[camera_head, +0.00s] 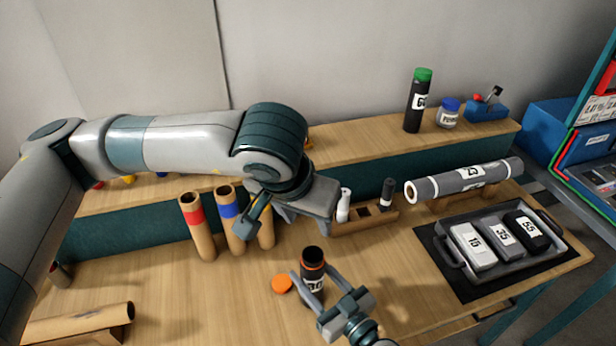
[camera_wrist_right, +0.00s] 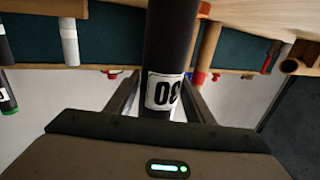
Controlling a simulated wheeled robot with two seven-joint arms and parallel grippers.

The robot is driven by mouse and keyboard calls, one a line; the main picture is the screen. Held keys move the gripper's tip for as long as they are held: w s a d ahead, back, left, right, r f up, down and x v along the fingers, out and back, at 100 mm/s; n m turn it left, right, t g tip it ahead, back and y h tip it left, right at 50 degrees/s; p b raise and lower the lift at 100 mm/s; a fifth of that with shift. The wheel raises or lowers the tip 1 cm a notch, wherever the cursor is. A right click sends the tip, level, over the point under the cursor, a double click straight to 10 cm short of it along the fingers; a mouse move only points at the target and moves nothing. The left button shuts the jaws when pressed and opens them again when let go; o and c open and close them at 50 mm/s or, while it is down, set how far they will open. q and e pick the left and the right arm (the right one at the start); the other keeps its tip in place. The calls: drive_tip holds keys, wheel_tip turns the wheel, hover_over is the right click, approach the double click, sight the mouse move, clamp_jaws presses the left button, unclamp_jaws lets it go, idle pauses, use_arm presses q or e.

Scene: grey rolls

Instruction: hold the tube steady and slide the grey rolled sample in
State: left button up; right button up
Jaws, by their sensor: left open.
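The grey roll (camera_head: 450,183), with pale ends and white labels, lies on a low rest at the right of the bench. The black tube (camera_head: 313,272) stands upright at front centre, its orange-rimmed mouth open and facing up. My right gripper (camera_head: 322,285) has its fingers on both sides of the tube and is closed on it. The right wrist view shows the tube (camera_wrist_right: 170,45) and its white number label between the fingers. I cannot tell whether the tube's base touches the bench. My left gripper (camera_head: 266,222) is open and empty, above the bench near the cardboard tubes.
An orange cap (camera_head: 281,284) lies left of the black tube. Cardboard tubes (camera_head: 204,240) stand behind it. A wooden block (camera_head: 372,220) holds small bottles. A tray (camera_head: 455,262) with numbered blocks sits at right. A green-capped tube (camera_head: 415,105) stands on the rear shelf.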

drive_tip(key=shift+o, duration=1.3)
drive_tip(key=v, duration=0.6)
drive_tip(key=shift+v, duration=3)
drive_tip(key=shift+s+d, duration=0.1)
